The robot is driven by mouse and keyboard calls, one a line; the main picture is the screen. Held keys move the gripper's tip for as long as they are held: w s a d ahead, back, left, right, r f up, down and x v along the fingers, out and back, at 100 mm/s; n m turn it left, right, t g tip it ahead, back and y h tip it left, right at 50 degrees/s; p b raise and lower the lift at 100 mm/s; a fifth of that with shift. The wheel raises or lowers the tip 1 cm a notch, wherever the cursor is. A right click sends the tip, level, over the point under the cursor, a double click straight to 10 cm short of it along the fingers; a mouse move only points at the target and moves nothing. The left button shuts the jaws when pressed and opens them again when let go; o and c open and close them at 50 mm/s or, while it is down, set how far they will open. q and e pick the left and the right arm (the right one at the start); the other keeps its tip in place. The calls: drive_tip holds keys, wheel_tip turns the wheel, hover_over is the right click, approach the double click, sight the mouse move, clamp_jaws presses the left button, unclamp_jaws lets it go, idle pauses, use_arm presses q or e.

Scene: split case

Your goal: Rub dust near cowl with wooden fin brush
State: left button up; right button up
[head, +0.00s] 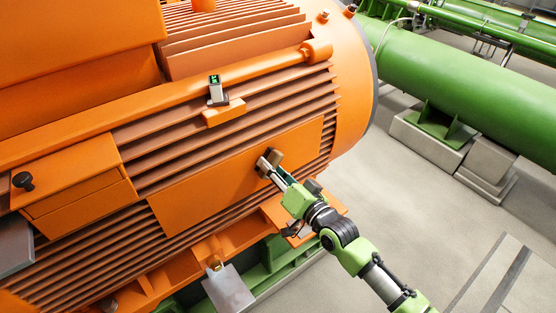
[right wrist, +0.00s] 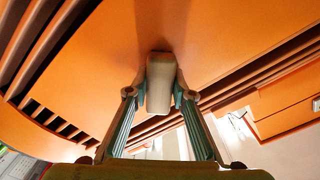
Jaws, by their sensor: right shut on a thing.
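My right gripper (head: 271,168) is at the smooth orange panel (head: 215,170) on the finned side of the big orange motor. In the right wrist view both fingers of the right gripper (right wrist: 160,95) are shut on a pale block, the wooden fin brush (right wrist: 160,82). The brush's far end is at the orange surface; I cannot tell whether it touches. The cowl (head: 348,75) is the rounded orange end of the motor, to the right of the gripper. Dust cannot be made out. My left gripper is not in view.
A small device with a green display (head: 215,88) stands on an orange ledge above the gripper. A box with a black knob (head: 22,181) juts out at left. A green pipe (head: 470,90) lies beyond open grey floor (head: 400,200).

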drive_tip(key=p+v, duration=0.2)
drive_tip(key=v, duration=0.4)
idle(0.6)
drive_tip(key=p+v, duration=0.1)
drive_tip(key=v, duration=0.2)
idle(0.4)
